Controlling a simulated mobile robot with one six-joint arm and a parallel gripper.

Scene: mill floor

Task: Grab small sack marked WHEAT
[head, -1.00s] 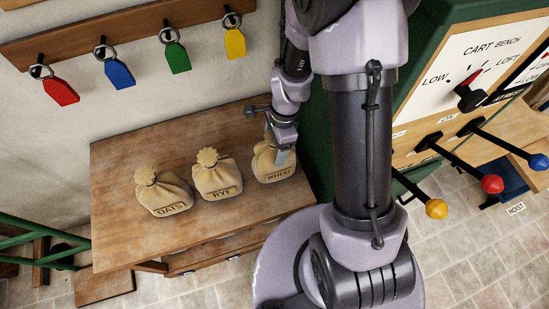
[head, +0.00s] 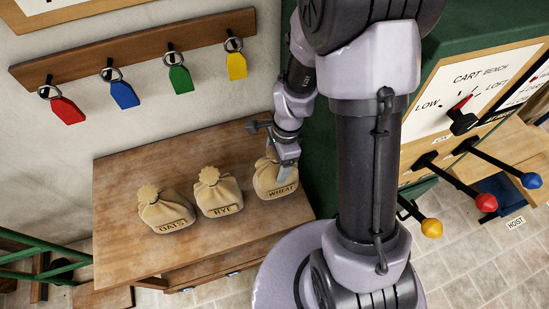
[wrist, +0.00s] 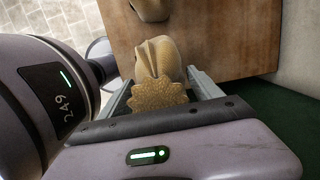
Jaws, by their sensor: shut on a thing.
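The small sack marked WHEAT (head: 277,183) is tan and tied at the top. It is at the right end of the wooden bench, beside the sack marked RYE (head: 219,194) and the sack marked OATS (head: 166,211). My gripper (head: 284,165) is at the top of the WHEAT sack and partly covers it. In the wrist view the sack's ruffled top (wrist: 160,93) sits between the two fingers of my gripper (wrist: 165,85), which are shut on it. I cannot tell whether the sack's base touches the bench.
The wooden bench (head: 120,245) has bare room at its left and back. Red, blue, green and yellow tags (head: 236,66) hang on a wall rack above it. A green cabinet stands right of the bench. Levers with yellow, red and blue knobs (head: 486,203) stick out at the right.

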